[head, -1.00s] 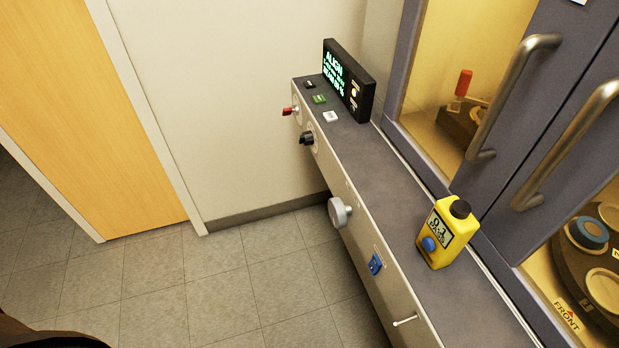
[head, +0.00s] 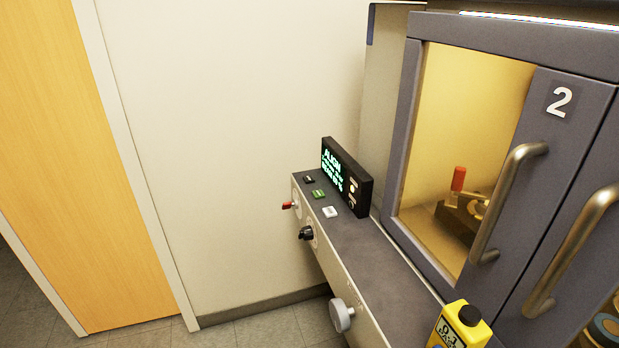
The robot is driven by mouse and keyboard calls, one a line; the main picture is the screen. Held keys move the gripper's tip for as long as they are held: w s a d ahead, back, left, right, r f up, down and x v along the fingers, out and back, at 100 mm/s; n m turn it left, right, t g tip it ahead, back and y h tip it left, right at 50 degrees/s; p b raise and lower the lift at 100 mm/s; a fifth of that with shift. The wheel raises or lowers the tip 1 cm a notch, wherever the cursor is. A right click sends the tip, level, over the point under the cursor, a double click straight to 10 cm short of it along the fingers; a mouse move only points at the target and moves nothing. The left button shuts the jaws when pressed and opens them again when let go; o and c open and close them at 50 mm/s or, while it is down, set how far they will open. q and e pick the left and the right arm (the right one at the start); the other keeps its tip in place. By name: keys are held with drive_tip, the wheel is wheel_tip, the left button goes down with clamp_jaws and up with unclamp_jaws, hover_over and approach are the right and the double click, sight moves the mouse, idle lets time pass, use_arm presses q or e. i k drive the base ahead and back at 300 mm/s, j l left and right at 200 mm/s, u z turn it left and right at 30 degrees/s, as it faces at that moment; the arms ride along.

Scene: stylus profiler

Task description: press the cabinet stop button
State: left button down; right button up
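The cabinet (head: 400,150) with grey door frames and a yellow-lit interior stands at the right. A narrow ledge (head: 365,245) runs along its front. On the ledge's far end are a black button (head: 308,179), a green button (head: 318,194) and a white button (head: 330,212). On its front face are a small red lever or knob (head: 288,205), a black knob (head: 306,233) and a large grey knob (head: 341,315). No readable label shows which one is the stop button. Neither of my grippers is in view.
A black display (head: 346,176) with green text reading ALIGN stands on the ledge. Metal door handles (head: 508,203) stick out. Floor at left, before the wooden door (head: 75,150), is clear.

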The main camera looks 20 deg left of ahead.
sight(308, 179)
drive_tip(key=i+j+z, duration=0.1)
drive_tip(key=i+j, duration=0.15)
drive_tip(key=i+j+z, duration=0.15)
drive_tip(key=j, duration=0.3)
drive_tip(key=i+j+z, duration=0.1)
drive_tip(key=i+j, duration=0.15)
drive_tip(key=j, duration=0.15)
drive_tip(key=i+j+z, duration=0.1)
drive_tip(key=j, duration=0.3)
drive_tip(key=i, duration=0.1)
